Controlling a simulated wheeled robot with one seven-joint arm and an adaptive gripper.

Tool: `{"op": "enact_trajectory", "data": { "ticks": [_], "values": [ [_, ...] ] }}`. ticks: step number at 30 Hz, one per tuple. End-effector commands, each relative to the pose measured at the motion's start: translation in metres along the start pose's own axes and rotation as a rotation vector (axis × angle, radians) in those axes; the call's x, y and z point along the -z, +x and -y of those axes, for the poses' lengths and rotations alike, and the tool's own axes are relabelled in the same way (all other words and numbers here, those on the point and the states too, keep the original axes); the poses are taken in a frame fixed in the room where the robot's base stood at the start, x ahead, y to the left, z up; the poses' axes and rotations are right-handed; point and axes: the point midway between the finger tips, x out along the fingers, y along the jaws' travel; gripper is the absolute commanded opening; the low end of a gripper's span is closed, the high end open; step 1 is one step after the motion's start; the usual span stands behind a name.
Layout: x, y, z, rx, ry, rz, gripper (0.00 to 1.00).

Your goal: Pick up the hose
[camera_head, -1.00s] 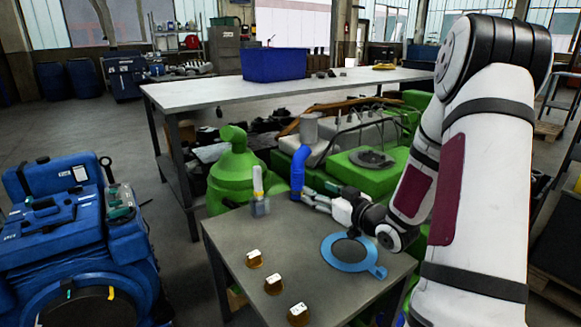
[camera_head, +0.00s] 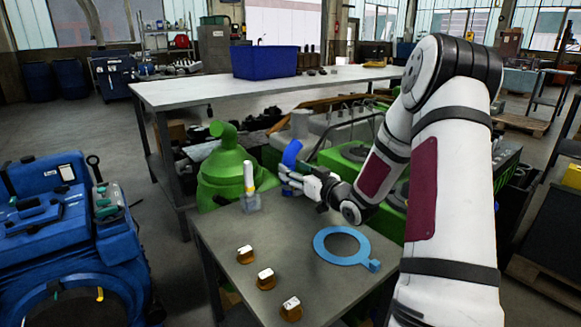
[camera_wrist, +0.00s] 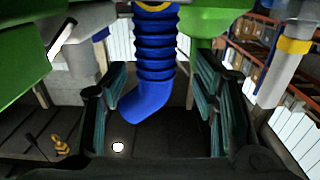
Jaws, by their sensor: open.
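The blue hose (camera_head: 291,153) stands near the far edge of the small grey table, beside the green machinery. In the wrist view the hose (camera_wrist: 155,55) is ribbed, hangs from the top of the picture and bends left at its smooth lower end. My gripper (camera_head: 288,180) is at the lower part of the hose in the head view and hides some of it. In the wrist view its two fingers are spread apart, one on each side of the hose, with gaps on both sides.
A green rounded housing (camera_head: 226,172) and a green engine stand behind. A long workbench (camera_head: 190,92) lies farther back.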

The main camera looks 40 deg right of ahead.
Motion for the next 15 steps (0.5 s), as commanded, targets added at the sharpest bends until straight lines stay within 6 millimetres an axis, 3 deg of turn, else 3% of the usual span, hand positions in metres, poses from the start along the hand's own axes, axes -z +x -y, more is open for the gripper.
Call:
{"op": "enact_trajectory", "data": {
  "ticks": [7, 15],
  "values": [
    [0.0, 0.033, -0.004, 0.001, 0.0, -0.001, 0.54],
    [0.001, 0.038, -0.004, 0.0, 0.0, 0.0, 0.54]
  ]
}}
